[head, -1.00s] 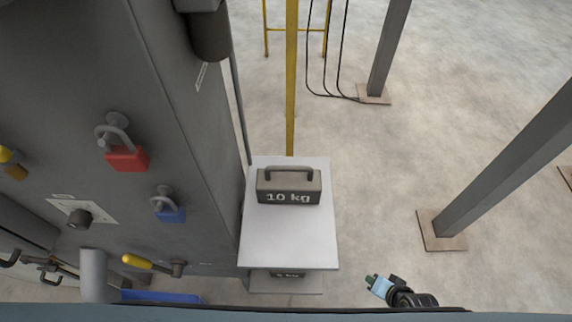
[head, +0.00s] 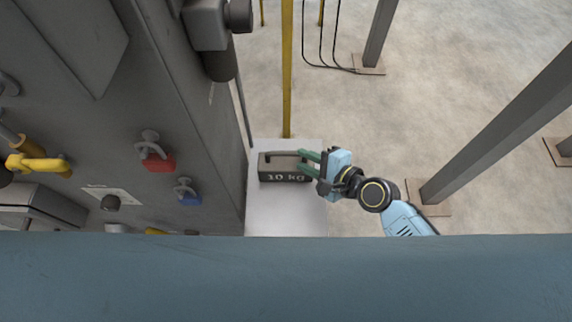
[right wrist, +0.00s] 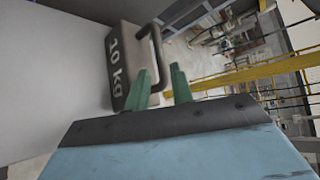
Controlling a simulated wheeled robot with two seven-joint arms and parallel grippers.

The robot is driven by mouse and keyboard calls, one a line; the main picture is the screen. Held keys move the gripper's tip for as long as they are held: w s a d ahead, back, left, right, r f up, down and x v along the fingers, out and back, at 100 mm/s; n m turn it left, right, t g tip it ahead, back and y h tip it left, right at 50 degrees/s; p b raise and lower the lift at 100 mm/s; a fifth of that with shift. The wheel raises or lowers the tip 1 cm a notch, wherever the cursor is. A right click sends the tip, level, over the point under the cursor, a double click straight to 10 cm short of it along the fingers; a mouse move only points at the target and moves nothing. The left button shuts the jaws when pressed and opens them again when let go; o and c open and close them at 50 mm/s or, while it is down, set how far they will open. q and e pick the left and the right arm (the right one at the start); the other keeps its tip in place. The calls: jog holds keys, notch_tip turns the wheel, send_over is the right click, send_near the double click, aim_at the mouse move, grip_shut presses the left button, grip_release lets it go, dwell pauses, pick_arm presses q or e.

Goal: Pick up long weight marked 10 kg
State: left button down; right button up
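The long weight marked 10 kg (head: 285,177) is a dark grey block with a bar handle on top. It sits on a white shelf (head: 285,215) in the head view. It also shows in the right wrist view (right wrist: 121,62), with its handle to the right of the lettering. My right gripper (head: 306,163) is at the weight's right end, its green fingers pointing left at handle height. In the right wrist view its fingers (right wrist: 161,87) are apart, with the handle's near end in line with the gap. I cannot tell whether they touch the handle. My left gripper is not in view.
A grey machine cabinet (head: 190,110) with a red padlock (head: 157,161) and a blue padlock (head: 187,193) stands close on the left. A yellow post (head: 287,70) rises behind the shelf. A grey slanted column (head: 490,135) stands to the right, with open floor between.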

aim_at(289, 152)
jog(key=shift+a+x, duration=0.2)
jog(key=shift+x, duration=2.95)
jog(key=shift+s+r, duration=0.1)
jog(key=shift+s, duration=0.15)
grip_shut()
jog(key=shift+w+r, duration=0.15)
jog(key=shift+r, duration=0.15)
